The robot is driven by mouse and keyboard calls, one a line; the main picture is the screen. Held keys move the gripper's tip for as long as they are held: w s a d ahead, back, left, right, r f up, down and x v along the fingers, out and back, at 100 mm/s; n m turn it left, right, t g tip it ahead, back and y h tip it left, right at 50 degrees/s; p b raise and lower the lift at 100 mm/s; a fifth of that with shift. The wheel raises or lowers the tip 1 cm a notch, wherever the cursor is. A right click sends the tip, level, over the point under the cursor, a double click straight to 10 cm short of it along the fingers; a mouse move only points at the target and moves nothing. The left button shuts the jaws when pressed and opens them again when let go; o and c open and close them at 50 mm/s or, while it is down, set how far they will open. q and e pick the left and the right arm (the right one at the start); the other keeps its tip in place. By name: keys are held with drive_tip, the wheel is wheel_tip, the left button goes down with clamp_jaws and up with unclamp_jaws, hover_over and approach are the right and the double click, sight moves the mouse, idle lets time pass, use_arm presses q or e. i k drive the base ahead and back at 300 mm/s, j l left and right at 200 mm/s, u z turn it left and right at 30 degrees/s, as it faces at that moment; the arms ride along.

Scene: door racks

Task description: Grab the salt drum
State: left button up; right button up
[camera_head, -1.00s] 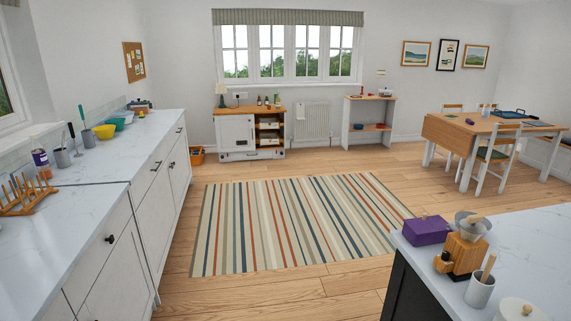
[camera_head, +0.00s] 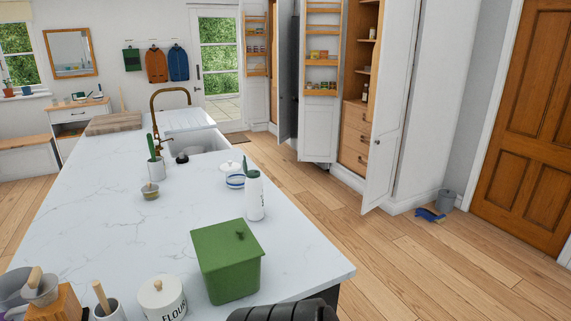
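I cannot make out a salt drum for certain. The open tall cupboard has a door rack (camera_head: 321,60) on its inner left door, with several small jars and packets too small to identify. A second door rack (camera_head: 256,72) farther back holds several small items. A pale bottle-like item (camera_head: 364,91) stands on a shelf inside the cupboard. Neither gripper is in view.
The marble island (camera_head: 110,235) fills the left foreground. Free wooden floor (camera_head: 350,230) runs between island and cupboard. A grey bucket (camera_head: 445,201) stands by the brown door (camera_head: 530,120).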

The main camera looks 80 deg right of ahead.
sight(253, 184)
drive_tip(key=z, duration=2.45)
